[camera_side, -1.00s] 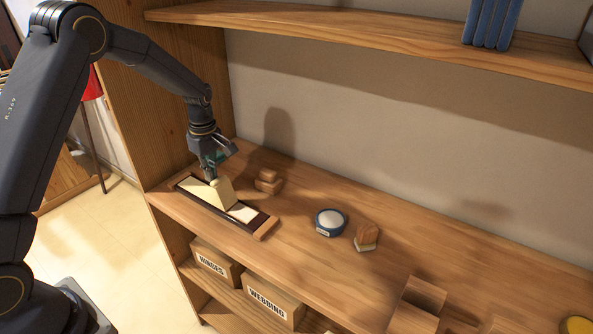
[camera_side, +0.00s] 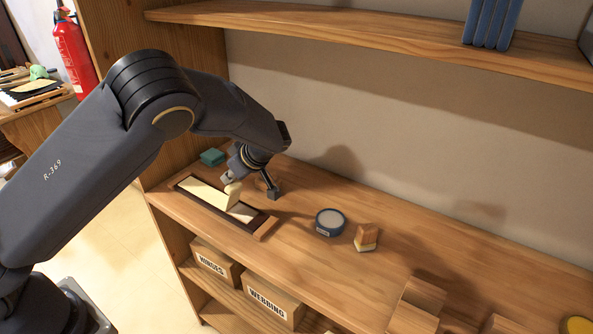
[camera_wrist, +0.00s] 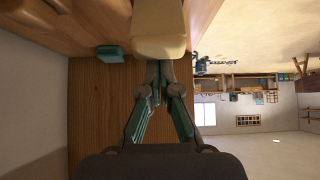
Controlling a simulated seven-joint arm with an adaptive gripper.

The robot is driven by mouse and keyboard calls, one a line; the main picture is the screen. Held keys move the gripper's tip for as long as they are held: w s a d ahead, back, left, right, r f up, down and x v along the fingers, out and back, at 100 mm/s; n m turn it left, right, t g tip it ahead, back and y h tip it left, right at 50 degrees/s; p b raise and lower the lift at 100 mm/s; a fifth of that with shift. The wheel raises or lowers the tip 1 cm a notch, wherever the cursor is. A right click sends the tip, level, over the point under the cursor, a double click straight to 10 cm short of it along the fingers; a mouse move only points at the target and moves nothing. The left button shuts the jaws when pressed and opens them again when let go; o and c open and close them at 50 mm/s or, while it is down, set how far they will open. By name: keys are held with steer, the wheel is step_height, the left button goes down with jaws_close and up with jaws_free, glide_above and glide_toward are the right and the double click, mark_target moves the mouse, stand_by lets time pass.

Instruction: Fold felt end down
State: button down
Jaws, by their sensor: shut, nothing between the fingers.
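A cream felt strip (camera_side: 204,190) lies along a dark tray with a wooden end on the shelf. Toward its right part, a cream piece (camera_side: 231,199) stands up at a tilt. My gripper (camera_side: 230,181) is shut at the top of this raised piece, low over the tray. The wrist view shows my shut gripper (camera_wrist: 165,68) with its fingertips together against or close to a cream form (camera_wrist: 159,38). I cannot tell whether they touch. My arm and wrist hide part of the shelf behind.
A teal block (camera_side: 212,157) lies behind the tray's left end. A blue round tin (camera_side: 329,222) and a two-tone block (camera_side: 366,237) stand to the right. Wooden blocks (camera_side: 421,297) lie at the front right. An upper shelf (camera_side: 400,45) runs overhead.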

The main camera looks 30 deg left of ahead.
mark_target(236, 193)
steer(key=shift+d+f+y, duration=0.25)
steer(key=shift+d+y, duration=0.75)
steer(key=shift+d+f, duration=0.1)
steer(key=shift+d, duration=0.25)
steer(key=shift+d+f, duration=0.35)
steer(key=shift+d, duration=0.3)
steer(key=shift+d+f, duration=0.35)
steer(key=shift+d, duration=0.25)
steer(key=shift+d+f, duration=0.6)
steer(key=shift+d, duration=0.1)
